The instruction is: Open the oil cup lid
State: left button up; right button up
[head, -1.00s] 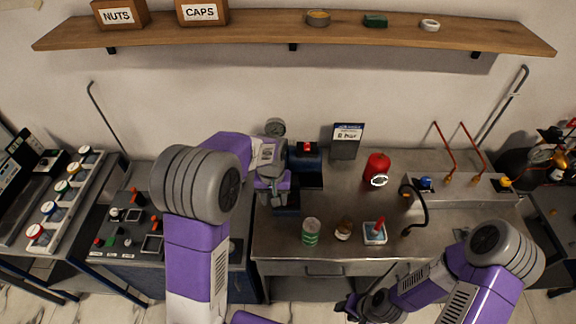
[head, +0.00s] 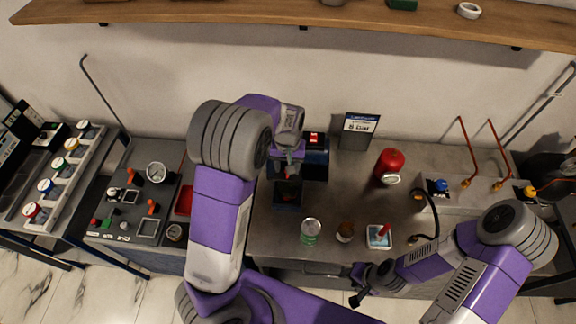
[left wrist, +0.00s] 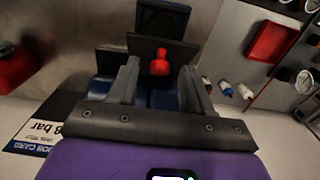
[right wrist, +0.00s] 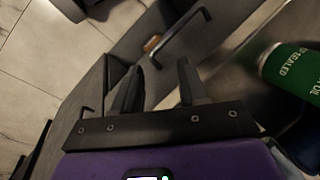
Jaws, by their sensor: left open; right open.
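A blue unit (head: 316,163) stands on the bench near the wall, with a dark box (head: 288,197) in front of it. In the left wrist view, a red knob (left wrist: 159,62) sits on a dark plate (left wrist: 137,54) on this unit; I take the plate for the oil cup lid, though the cup itself cannot be made out. My left gripper (left wrist: 159,80) is open, with a finger on either side of the knob, seemingly apart from it. In the head view it (head: 288,160) is partly hidden by its wrist. My right gripper (head: 358,285) is open and empty by the bench's front edge.
A green can (head: 310,231), an amber jar (head: 345,232) and a small tray (head: 372,246) stand along the front. A red canister (head: 389,165) and a job card (head: 361,123) are behind. A red tray (head: 184,199) and a gauge (head: 157,173) lie left.

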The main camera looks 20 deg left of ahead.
pick_arm(q)
jog(key=shift+f, duration=0.35)
grip_shut()
jog(key=shift+w+r, duration=0.1)
